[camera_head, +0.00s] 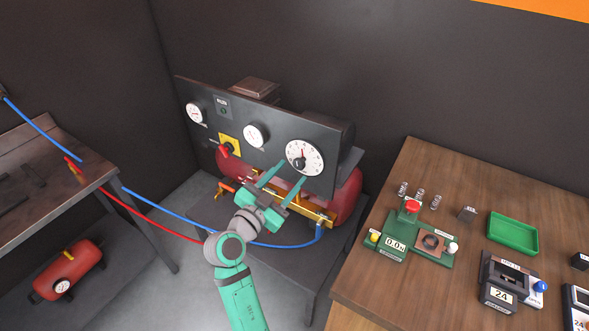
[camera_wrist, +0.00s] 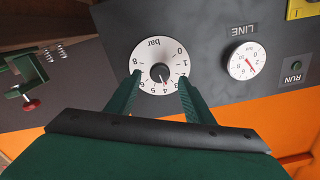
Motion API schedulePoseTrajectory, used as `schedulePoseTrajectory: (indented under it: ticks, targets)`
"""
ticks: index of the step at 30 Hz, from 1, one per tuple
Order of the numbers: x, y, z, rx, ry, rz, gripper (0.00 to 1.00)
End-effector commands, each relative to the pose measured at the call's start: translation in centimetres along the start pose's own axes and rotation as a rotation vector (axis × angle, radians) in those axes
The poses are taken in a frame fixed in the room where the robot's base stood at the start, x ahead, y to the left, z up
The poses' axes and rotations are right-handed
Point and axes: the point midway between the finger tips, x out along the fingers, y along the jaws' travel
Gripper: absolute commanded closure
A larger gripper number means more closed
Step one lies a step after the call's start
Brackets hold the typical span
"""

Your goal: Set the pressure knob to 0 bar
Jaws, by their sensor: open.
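The pressure knob (camera_wrist: 160,72) is a small black knob at the centre of a round white dial marked bar (camera_wrist: 148,50), with numbers from 0 to 8. The dial (camera_head: 305,157) is on the right part of a dark upright panel. In the wrist view the dial appears upside down, and the knob's red pointer is near 4 to 5. My gripper (camera_head: 292,172) is open in front of the dial. In the wrist view its fingertips (camera_wrist: 160,80) are on either side of the knob, with gaps between. I cannot tell how far they are from the panel.
The dark panel (camera_head: 270,117) also carries a LINE gauge (camera_wrist: 247,61), another gauge (camera_head: 196,112) and a yellow plate with a red handle (camera_head: 229,147). A red tank (camera_head: 348,195) lies behind. A blue hose (camera_head: 180,215) runs left. A wooden bench (camera_head: 400,290) stands right.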

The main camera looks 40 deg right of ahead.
Motion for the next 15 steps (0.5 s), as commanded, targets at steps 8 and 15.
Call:
schedulePoseTrajectory:
  ticks: [8,15]
  targets:
    - [3.1,0.1,0.0,-0.001,0.0,0.001,0.52]
    - [3.5,0.0,0.0,-0.002,0.0,0.0,0.52]
